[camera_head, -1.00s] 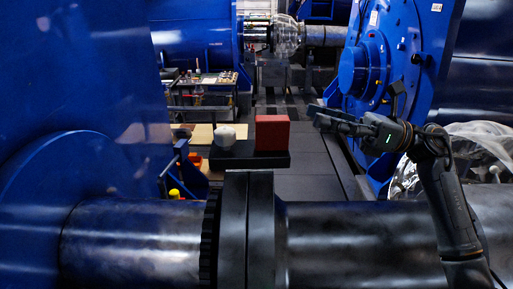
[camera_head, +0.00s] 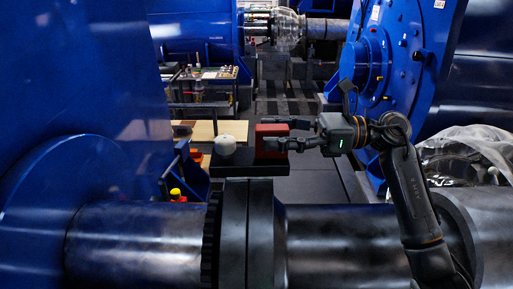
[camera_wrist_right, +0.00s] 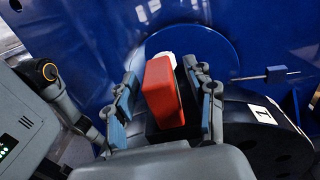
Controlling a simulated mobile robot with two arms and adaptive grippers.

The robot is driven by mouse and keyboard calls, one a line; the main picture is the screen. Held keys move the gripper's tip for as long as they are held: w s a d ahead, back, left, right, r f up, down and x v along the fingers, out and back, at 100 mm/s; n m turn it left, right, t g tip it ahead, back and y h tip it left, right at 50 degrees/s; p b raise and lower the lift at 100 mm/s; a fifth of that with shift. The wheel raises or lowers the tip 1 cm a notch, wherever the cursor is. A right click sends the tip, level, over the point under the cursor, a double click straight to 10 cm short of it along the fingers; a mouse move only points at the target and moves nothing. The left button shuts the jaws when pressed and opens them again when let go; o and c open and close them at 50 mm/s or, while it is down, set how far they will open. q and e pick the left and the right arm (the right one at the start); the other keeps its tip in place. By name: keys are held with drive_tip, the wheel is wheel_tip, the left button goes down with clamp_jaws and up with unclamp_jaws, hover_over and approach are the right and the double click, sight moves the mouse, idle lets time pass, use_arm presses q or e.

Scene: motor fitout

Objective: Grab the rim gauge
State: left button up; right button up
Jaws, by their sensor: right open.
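A red block (camera_head: 266,133) stands on a dark shelf (camera_head: 240,166) behind the big horizontal shaft; it is the likeliest rim gauge, though no label shows. My right gripper (camera_head: 276,135) reaches in from the right, with its fingers at the block. In the right wrist view the red block (camera_wrist_right: 163,92) lies between the two blue finger pads of my open right gripper (camera_wrist_right: 166,100). Gaps show beside the block, clearer on the left; contact on the right is hard to tell. My left gripper is not in view.
A whitish rounded object (camera_head: 225,145) sits on the shelf just left of the block. The dark flanged shaft (camera_head: 340,240) runs across the front. Large blue housings stand left and right (camera_head: 395,60). A cart (camera_head: 205,85) stands farther back.

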sight(257, 127)
drive_tip(key=a, duration=0.1)
drive_tip(key=a+p, duration=0.1)
drive_tip(key=a, duration=0.1)
drive_tip(key=shift+s+a+r+p, duration=0.15)
drive_tip(key=shift+a+r+p, duration=0.15)
drive_tip(key=shift+a+p, duration=0.05)
drive_tip(key=shift+a+f, duration=0.1)
drive_tip(key=shift+a, duration=0.1)
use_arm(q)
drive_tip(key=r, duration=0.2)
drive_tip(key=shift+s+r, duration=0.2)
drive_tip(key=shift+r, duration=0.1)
use_arm(e)
drive_tip(key=shift+d, duration=0.1)
drive_tip(key=shift+c, duration=1)
clamp_jaws()
